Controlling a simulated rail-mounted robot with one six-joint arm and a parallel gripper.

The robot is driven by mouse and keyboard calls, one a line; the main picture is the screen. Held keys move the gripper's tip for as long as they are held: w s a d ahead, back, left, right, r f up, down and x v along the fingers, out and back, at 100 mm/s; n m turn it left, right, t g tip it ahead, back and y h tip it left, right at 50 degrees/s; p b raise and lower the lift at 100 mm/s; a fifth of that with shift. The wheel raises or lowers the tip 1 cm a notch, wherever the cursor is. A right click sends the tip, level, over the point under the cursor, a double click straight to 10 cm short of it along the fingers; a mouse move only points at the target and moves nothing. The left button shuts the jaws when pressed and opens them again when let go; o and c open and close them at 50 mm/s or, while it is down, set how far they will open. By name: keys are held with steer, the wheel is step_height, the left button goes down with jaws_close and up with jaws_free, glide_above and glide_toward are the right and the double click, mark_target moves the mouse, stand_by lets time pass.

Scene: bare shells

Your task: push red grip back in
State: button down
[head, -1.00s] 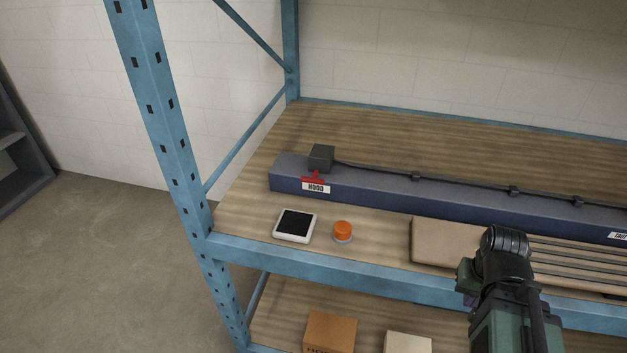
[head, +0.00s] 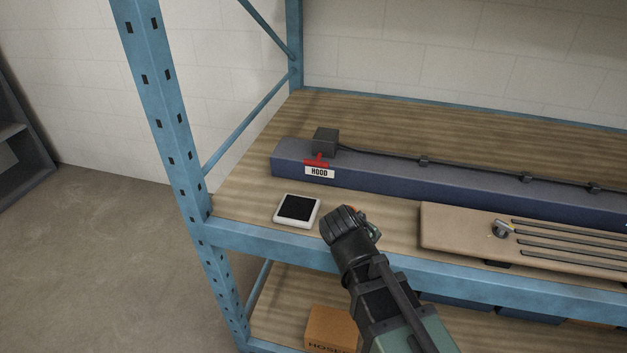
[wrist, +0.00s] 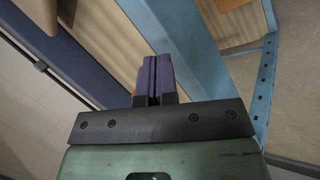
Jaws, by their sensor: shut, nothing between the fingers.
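The red grip (head: 317,162) is a small T-shaped handle at the left end of a long dark blue rail (head: 450,190), just below a dark grey box (head: 326,141) and above a white label reading HOOD (head: 320,171). How far it sticks out cannot be told. My gripper (head: 372,226) is over the shelf's front edge, in front and to the right of the grip, and apart from it. In the wrist view its purple fingers (wrist: 153,76) are together with nothing between them. The red grip is not clearly seen there.
A white device with a black screen (head: 297,210) lies left of my gripper. An orange button (head: 352,208) is mostly hidden behind my wrist. A tan board with dark rods (head: 460,230) lies right. A blue shelf upright (head: 165,110) stands at the left.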

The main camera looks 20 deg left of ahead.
mark_target(316, 165)
steer(key=a+r+n+t, duration=0.1)
steer(key=a+n+t, duration=0.1)
steer(key=a+n, duration=0.2)
steer(key=a+r+n+t+y+b, duration=0.1)
steer(key=a+n+t, duration=0.1)
steer(key=a+n, duration=0.2)
steer(key=a+r+n+t+y, duration=0.1)
steer(key=a+n+t, duration=0.1)
steer(key=a+n, duration=0.2)
steer(key=shift+w+a+r+t, duration=0.15)
steer(key=shift+w+a, duration=0.05)
steer(key=shift+a, duration=0.2)
steer(key=shift+w+a+r+t, duration=0.1)
steer(key=shift+w+a+t, duration=0.1)
steer(key=shift+a, duration=0.15)
steer(key=w+a+r+n+t+y, duration=0.2)
steer(key=a+r+n+t, duration=0.1)
steer(key=n, duration=0.9)
step_height(316, 165, up, 3)
steer(key=shift+a+f+y, duration=0.2)
steer(key=shift+a+y, duration=0.2)
steer(key=shift+a, duration=0.05)
steer(key=b+x, duration=0.2)
steer(key=x, duration=1.1)
steer(key=shift+r+b, duration=0.1)
steer(key=shift+b, duration=0.3)
steer(key=shift+w, duration=0.5)
